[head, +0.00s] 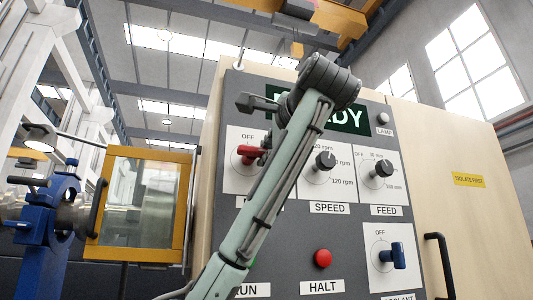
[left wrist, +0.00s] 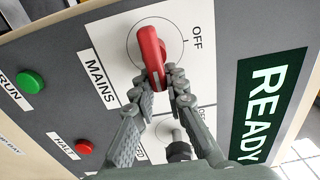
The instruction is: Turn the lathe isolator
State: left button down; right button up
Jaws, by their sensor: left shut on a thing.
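The lathe isolator is a red rotary handle (head: 248,153) on a white plate at the upper left of the dark control panel. OFF is printed above its dial. In the left wrist view the red handle (left wrist: 149,48) lies across its dial, roughly level on the panel, and MAINS is printed beside it. My left gripper (left wrist: 164,80) is shut on the end of the handle, one finger on each side. In the head view my left arm crosses in front of the panel and hides most of the gripper. My right gripper is not in view.
The panel also has a SPEED knob (head: 325,160), a FEED knob (head: 382,168), a red HALT button (head: 322,257), a blue coolant switch (head: 393,255) and a green READY display (head: 358,121). A yellow-framed guard (head: 187,205) and a blue machine part (head: 60,205) stand left.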

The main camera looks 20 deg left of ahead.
pick_arm(q)
jog(key=shift+d+f, duration=0.1)
jog(key=c, duration=1.5)
grip_release()
jog(key=shift+c, duration=0.2)
jog(key=v, duration=1.2)
